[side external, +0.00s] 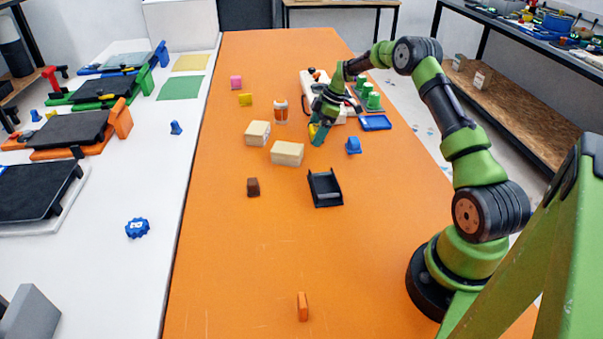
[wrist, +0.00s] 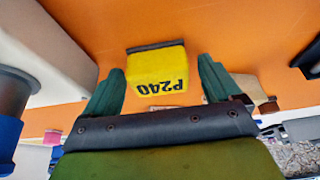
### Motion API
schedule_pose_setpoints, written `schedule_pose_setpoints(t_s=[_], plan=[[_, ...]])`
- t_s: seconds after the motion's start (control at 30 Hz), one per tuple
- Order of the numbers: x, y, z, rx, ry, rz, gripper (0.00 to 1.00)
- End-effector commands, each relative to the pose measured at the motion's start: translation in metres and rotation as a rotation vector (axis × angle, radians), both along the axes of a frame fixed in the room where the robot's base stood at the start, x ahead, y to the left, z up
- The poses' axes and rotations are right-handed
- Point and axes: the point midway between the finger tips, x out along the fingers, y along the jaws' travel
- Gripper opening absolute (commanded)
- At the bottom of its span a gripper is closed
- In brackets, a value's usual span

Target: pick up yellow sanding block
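The yellow sanding block (wrist: 157,72) is marked "P240" and has a dark strip along one edge. In the wrist view it lies between the two green fingers of my gripper (wrist: 160,66), with a gap on each side. The fingers are open and do not appear to touch it. In the side external view my gripper (side external: 318,137) is low over the orange table, pointing down. A little yellow of the block (side external: 312,130) shows beside the fingers there; the rest is hidden.
Two tan blocks (side external: 287,153) and an orange-and-white bottle (side external: 281,110) stand left of my gripper. A blue part (side external: 353,146) and a blue tray (side external: 375,122) lie to the right, a white holder (side external: 312,82) behind, and a black tray (side external: 325,188) in front. The near table is mostly clear.

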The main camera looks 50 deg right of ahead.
Motion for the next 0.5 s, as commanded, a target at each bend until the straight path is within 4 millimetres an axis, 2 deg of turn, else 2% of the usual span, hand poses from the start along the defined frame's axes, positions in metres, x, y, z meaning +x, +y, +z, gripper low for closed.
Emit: schedule_pose_setpoints(t_s=[0.03, 0.33, 0.5], plan=[[0.0000, -0.0002, 0.0003, 0.000, 0.000, 0.000, 0.84], [-0.0002, -0.0002, 0.0004, 0.000, 0.000, 0.000, 0.38], [-0.0001, -0.0002, 0.0006, 0.000, 0.000, 0.000, 0.36]])
